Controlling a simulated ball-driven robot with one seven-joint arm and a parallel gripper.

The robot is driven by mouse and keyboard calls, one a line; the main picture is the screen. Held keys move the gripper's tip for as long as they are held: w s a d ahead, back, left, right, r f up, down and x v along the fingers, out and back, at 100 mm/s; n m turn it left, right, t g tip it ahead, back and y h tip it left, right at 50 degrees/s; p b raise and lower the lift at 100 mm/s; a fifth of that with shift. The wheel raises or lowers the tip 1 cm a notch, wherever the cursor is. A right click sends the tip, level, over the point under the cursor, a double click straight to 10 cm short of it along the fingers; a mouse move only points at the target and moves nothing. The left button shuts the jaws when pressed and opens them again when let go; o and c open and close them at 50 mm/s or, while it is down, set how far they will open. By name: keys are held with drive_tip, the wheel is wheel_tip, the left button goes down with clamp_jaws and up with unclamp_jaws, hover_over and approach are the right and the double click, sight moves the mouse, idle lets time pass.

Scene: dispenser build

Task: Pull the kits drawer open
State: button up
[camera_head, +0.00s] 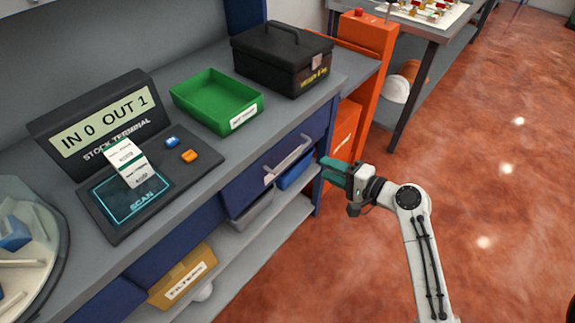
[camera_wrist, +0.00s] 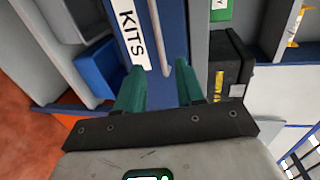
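The kits drawer (camera_head: 246,186) is a blue front under the grey counter and looks closed. Its silver bar handle (camera_head: 288,158) runs along the front. In the wrist view, the handle (camera_wrist: 156,30) stands beside the white KITS label (camera_wrist: 132,38). My gripper (camera_head: 324,170) is to the right of the handle in the head view, out in front of the drawer. In the wrist view, my gripper (camera_wrist: 159,70) has its two teal fingers apart, with the handle's end showing between and beyond them. I see nothing held. Whether a finger touches the handle I cannot tell.
On the counter are a green bin (camera_head: 216,100), a black case (camera_head: 282,58) and a stock terminal (camera_head: 112,150). Below the drawer are a blue bin (camera_head: 296,172), a grey bin (camera_head: 252,210) and a filters box (camera_head: 184,276). An orange cabinet (camera_head: 366,50) stands at right. The floor in front is clear.

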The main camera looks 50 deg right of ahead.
drive_tip(key=x, duration=1)
drive_tip(key=shift+w+p, duration=0.2)
drive_tip(key=shift+p, duration=0.2)
drive_tip(key=shift+a, duration=0.1)
drive_tip(key=shift+c, duration=0.4)
clamp_jaws()
